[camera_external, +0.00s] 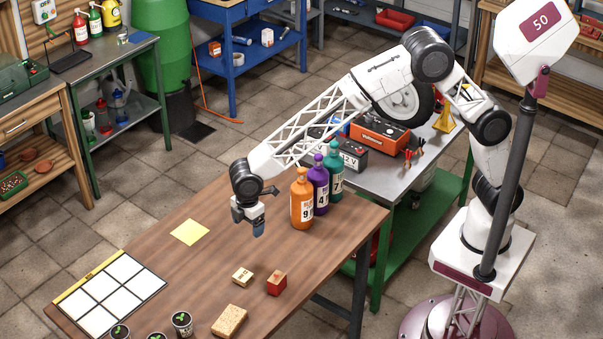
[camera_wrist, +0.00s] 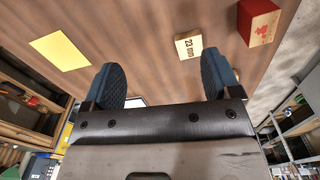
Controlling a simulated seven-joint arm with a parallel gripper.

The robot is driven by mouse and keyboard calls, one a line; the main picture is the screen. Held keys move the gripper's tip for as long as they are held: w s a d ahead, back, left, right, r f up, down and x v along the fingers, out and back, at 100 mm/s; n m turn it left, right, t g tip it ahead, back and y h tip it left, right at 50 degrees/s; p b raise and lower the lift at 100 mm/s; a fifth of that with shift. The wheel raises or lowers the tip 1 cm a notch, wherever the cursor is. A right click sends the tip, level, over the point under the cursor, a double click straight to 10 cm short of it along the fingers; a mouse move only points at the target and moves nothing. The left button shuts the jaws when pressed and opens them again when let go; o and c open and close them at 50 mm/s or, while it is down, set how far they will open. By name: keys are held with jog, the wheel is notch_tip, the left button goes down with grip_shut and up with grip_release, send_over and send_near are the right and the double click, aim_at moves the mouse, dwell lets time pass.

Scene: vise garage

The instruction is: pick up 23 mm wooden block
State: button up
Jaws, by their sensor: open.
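The 23 mm wooden block (camera_external: 242,277) is a small pale block on the brown table. In the wrist view the block (camera_wrist: 188,44) shows its "23 mm" label, beyond and between my two fingers, nearer the right one. My gripper (camera_external: 250,226) hangs above the table, behind the block in the external view and apart from it. In the wrist view my gripper (camera_wrist: 165,85) has its two blue fingers spread wide with nothing between them.
A red block (camera_external: 277,283) stands just right of the wooden block. A sponge (camera_external: 229,321) and potted seedlings (camera_external: 181,323) lie nearer the front edge. Three bottles (camera_external: 318,186) stand at the back right. A yellow note (camera_external: 190,232) and a white grid board (camera_external: 108,292) lie left.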

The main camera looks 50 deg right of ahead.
jog(key=n, duration=0.2)
send_over(243, 275)
jog(key=f, duration=0.5)
jog(key=shift+a+f, duration=0.3)
jog(key=shift+f, duration=0.1)
jog(key=shift+s, duration=0.1)
jog(key=shift+d+f, duration=0.1)
jog(key=shift+f, duration=1.2)
jog(key=shift+f, duration=0.1)
jog(key=shift+d+f, duration=0.15)
jog(key=shift+f, duration=2.35)
jog(key=shift+c, duration=0.3)
jog(key=c, duration=0.9)
